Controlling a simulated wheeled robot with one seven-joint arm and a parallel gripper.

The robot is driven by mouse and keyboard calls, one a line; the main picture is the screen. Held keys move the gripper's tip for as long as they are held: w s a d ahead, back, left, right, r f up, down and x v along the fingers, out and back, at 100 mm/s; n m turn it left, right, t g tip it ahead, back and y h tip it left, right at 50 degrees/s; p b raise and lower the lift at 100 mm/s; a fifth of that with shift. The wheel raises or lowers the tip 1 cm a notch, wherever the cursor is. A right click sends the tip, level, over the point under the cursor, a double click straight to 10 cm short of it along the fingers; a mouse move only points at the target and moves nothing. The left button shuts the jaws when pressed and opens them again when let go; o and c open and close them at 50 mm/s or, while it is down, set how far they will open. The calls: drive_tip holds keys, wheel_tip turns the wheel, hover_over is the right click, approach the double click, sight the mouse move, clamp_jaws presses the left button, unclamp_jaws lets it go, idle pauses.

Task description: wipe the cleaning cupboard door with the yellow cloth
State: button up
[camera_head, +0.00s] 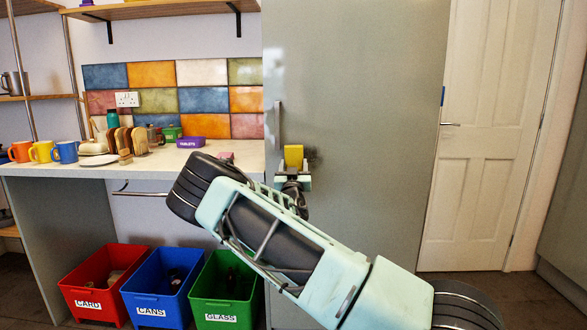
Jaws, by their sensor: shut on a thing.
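The cleaning cupboard door (370,95) is a tall grey-green panel in the middle of the head view, with a vertical handle (277,125) near its left edge. Darker smudges show on it around and right of my gripper. My gripper (293,172) is in front of the door's left part, right of the handle's lower end. It is shut on the yellow cloth (293,156), which sticks up above the fingers as a small folded block. I cannot tell whether the cloth touches the door. My arm hides the lower left of the door.
A counter (60,168) on the left holds mugs, bread, a purple box (190,142) and other items. A red bin (90,290), a blue bin (155,300) and a green bin (222,300) stand on the floor. A white door (490,130) is at right.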

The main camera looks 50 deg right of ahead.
drive_tip(key=shift+w+d+b, duration=0.35)
drive_tip(key=shift+w+d, duration=0.2)
drive_tip(key=shift+d, duration=0.1)
idle(0.8)
drive_tip(key=shift+s, duration=0.1)
drive_tip(key=shift+s+d+b, duration=0.5)
drive_tip(key=shift+s+d, duration=1.3)
drive_tip(key=shift+s, duration=0.2)
drive_tip(key=shift+s+d+b, duration=0.5)
drive_tip(key=shift+s+d, duration=1.25)
drive_tip(key=shift+s, duration=0.25)
drive_tip(key=shift+w, duration=0.1)
drive_tip(key=shift+w+a+b, duration=0.85)
drive_tip(key=shift+w+a, duration=0.95)
drive_tip(key=shift+w, duration=0.25)
drive_tip(key=shift+w+a+b, duration=0.85)
drive_tip(key=shift+w+a, duration=0.9)
drive_tip(key=shift+w, duration=0.25)
drive_tip(key=shift+s+d+b, duration=0.95)
drive_tip(key=shift+s+d, duration=0.85)
drive_tip(key=shift+s, duration=0.25)
drive_tip(key=shift+s+d+b, duration=0.9)
drive_tip(key=shift+s+d, duration=0.85)
drive_tip(key=shift+s, duration=0.3)
